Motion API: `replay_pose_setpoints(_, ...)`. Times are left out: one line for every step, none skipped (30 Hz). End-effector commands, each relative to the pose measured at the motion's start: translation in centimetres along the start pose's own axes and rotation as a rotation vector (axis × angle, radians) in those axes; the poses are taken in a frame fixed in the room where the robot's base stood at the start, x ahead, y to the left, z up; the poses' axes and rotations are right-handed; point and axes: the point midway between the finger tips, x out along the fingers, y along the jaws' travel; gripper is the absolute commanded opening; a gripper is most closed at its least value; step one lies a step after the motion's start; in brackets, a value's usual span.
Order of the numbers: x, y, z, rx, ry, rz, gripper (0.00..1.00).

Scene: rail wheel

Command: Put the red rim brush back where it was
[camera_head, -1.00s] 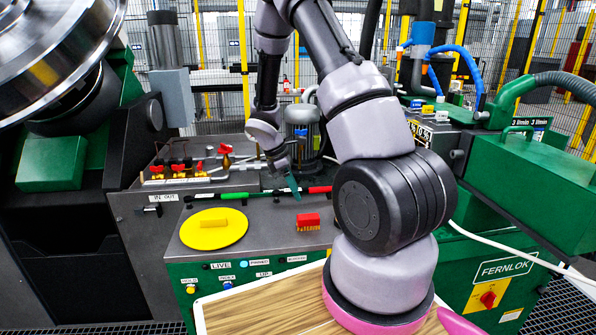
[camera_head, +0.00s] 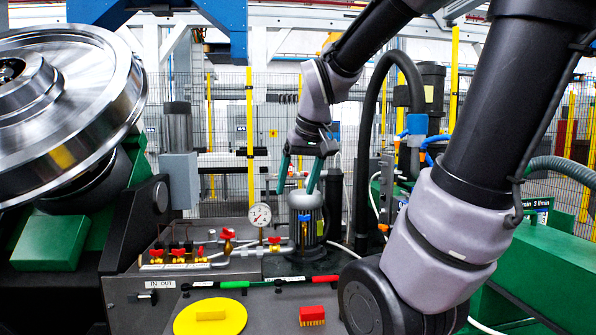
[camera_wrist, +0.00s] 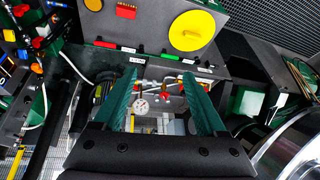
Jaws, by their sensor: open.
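A small red block with yellow bristles (camera_head: 312,316), likely the red rim brush, lies on the grey bench top near the bottom of the head view. It also shows upside down at the top of the wrist view (camera_wrist: 126,11). My gripper (camera_head: 298,184) is open and empty, pointing down in the air above the back of the bench, in front of a motor-like cylinder. Its green fingers spread wide in the wrist view (camera_wrist: 161,78). A rod with a red grip (camera_head: 296,281) and one with a green grip (camera_head: 236,285) lie along the bench behind the brush.
A yellow disc with a handle (camera_head: 210,316) lies left of the brush. Red-handled valves (camera_head: 184,254) and a pressure gauge (camera_head: 260,214) stand at the back. A large steel wheel (camera_head: 62,105) is at left. Bench space between disc and brush is clear.

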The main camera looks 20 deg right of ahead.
Motion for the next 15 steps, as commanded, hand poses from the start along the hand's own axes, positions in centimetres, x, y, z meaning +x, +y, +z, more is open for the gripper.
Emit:
replay_pose_setpoints(-1.7,-0.5,0.8,0.062,0.042,-0.03,0.74)
replay_pose_setpoints(-2.4,-0.7,1.3,0.098,0.06,-0.047,0.74)
replay_pose_setpoints(-3.3,-1.1,1.9,0.142,0.083,-0.07,0.74)
replay_pose_setpoints(-3.8,-1.3,2.3,0.172,0.097,-0.086,0.74)
replay_pose_setpoints(-4.3,-1.5,2.7,0.197,0.109,-0.1,0.74)
replay_pose_setpoints(-4.8,-1.8,3.1,0.227,0.121,-0.117,0.74)
replay_pose_setpoints(-5.1,-1.9,3.3,0.245,0.129,-0.127,0.74)
replay_pose_setpoints(-5.4,-2.0,3.5,0.26,0.135,-0.136,0.74)
replay_pose_setpoints(-5.6,-2.1,3.8,0.275,0.14,-0.146,0.74)
replay_pose_setpoints(-5.8,-2.2,3.9,0.283,0.144,-0.151,0.74)
replay_pose_setpoints(-5.8,-2.3,4.0,0.289,0.146,-0.154,0.74)
replay_pose_setpoints(-5.9,-2.3,4.0,0.293,0.147,-0.156,0.74)
replay_pose_setpoints(-5.9,-2.3,4.0,0.295,0.147,-0.157,0.74)
replay_pose_setpoints(-5.9,-2.3,4.0,0.296,0.147,-0.158,0.74)
replay_pose_setpoints(-5.9,-2.3,4.0,0.295,0.146,-0.157,0.74)
